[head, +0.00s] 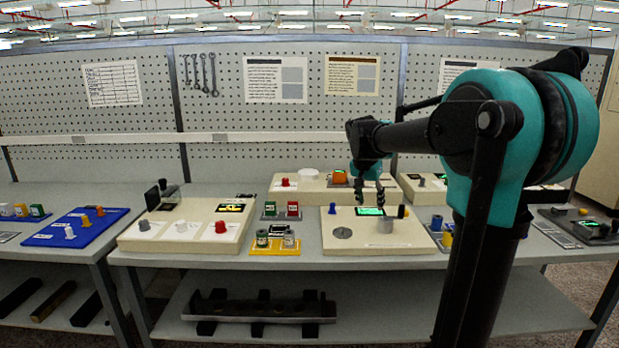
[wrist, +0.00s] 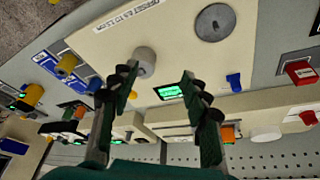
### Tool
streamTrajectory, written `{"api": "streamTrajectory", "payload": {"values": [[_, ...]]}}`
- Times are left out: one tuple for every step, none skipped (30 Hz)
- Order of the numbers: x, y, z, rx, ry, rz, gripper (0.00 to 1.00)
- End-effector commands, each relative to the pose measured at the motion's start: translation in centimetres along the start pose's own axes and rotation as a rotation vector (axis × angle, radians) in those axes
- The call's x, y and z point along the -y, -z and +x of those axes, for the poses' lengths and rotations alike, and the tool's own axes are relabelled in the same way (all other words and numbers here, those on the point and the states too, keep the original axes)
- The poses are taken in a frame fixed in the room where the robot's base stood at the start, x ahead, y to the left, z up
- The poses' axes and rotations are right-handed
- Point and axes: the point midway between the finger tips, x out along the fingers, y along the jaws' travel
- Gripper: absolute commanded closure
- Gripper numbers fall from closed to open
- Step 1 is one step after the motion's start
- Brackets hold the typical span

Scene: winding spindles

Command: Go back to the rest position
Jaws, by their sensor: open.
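My gripper (head: 369,196) is open and empty, pointing down above a beige winding box (head: 350,247) at the right of the table's middle. In the wrist view my gripper (wrist: 158,82) has its two fingers well apart, with the box's lit green display (wrist: 169,92) seen between them. A grey spindle cylinder (head: 385,225) stands on the box; in the wrist view it (wrist: 146,58) shows beside the left finger, apparently not held. A flat grey disc (head: 342,233) lies on the same box, to the left of the cylinder.
Another beige box (head: 130,238) with white and red knobs stands to the left. A yellow tray (head: 275,251) holds small spools between the two. A beige box (head: 284,197) with an orange block (head: 339,176) stands behind. A blue board (head: 60,236) lies far left.

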Motion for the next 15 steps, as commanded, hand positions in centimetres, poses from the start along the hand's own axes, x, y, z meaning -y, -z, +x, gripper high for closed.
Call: {"api": "streamTrajectory", "payload": {"values": [[-0.9, -1.2, 0.7, 0.004, 0.008, -0.023, 0.53], [-1.3, -1.9, 1.1, 0.007, 0.015, -0.038, 0.53], [-2.0, -2.9, 1.6, 0.010, 0.023, -0.061, 0.53], [-2.5, -3.7, 2.1, 0.012, 0.029, -0.080, 0.53], [-3.1, -4.6, 2.6, 0.014, 0.037, -0.100, 0.53], [-3.9, -5.9, 3.3, 0.017, 0.049, -0.128, 0.53], [-4.6, -7.0, 3.8, 0.018, 0.058, -0.152, 0.53], [-5.4, -8.3, 4.4, 0.020, 0.069, -0.178, 0.53], [-6.5, -10.2, 5.4, 0.022, 0.083, -0.215, 0.53], [-7.5, -11.8, 6.1, 0.023, 0.095, -0.246, 0.53], [-8.4, -13.4, 6.8, 0.023, 0.109, -0.277, 0.53], [-9.7, -15.7, 7.8, 0.021, 0.127, -0.321, 0.53], [-10.6, -17.3, 8.5, 0.020, 0.140, -0.351, 0.53], [-11.5, -18.9, 9.2, 0.018, 0.152, -0.381, 0.53], [-12.5, -20.9, 9.9, 0.016, 0.167, -0.417, 0.53]]}}
